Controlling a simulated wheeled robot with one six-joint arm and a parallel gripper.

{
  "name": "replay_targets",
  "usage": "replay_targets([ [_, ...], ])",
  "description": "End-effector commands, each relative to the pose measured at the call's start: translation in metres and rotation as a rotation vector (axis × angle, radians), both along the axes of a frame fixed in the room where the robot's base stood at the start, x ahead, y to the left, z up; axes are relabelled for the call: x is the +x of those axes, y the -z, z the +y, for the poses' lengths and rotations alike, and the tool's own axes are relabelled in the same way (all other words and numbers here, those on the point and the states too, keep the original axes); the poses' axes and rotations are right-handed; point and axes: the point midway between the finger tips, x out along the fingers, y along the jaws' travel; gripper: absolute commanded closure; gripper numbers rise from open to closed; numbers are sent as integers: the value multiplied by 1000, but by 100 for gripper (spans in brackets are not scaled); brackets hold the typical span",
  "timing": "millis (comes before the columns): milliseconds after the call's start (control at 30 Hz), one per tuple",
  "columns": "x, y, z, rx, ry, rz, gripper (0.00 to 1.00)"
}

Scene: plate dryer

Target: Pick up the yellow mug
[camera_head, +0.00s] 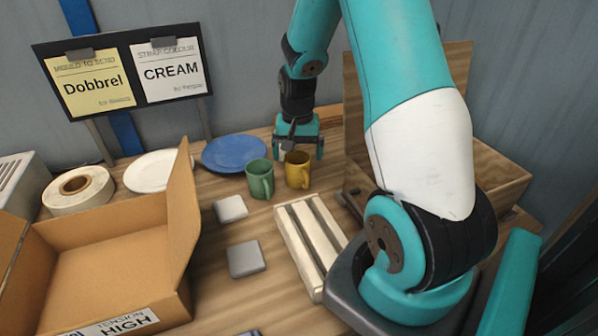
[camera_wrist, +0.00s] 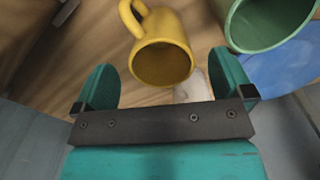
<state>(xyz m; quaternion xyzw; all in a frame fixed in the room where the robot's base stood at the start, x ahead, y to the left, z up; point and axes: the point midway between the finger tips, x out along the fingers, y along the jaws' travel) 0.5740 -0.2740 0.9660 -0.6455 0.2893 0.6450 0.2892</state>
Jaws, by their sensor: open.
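The yellow mug (camera_head: 297,172) stands upright on the wooden table, with its handle on the right in the head view. In the wrist view the yellow mug (camera_wrist: 165,50) lies ahead of the gap between my fingers, its handle at upper left. My gripper (camera_head: 298,150) is open and empty, pointing down just behind the mug. In the wrist view my gripper (camera_wrist: 163,72) shows its two teal fingers spread on either side of the mug's near end.
A green mug (camera_head: 260,179) stands close beside the yellow one, also in the wrist view (camera_wrist: 268,22). A blue plate (camera_head: 234,153) and white plate (camera_head: 150,172) lie behind. An open cardboard box (camera_head: 105,240) is at left, a pale slatted rack (camera_head: 308,240) in front, a wooden crate (camera_head: 495,180) at right.

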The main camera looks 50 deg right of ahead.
Motion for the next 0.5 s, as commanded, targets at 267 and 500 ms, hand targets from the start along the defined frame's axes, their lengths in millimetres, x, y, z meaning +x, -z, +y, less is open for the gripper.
replay_targets([
  [267, 1, 39, -1, 2, 0, 3, 2],
  [500, 1, 44, -1, -1, 0, -1, 2],
])
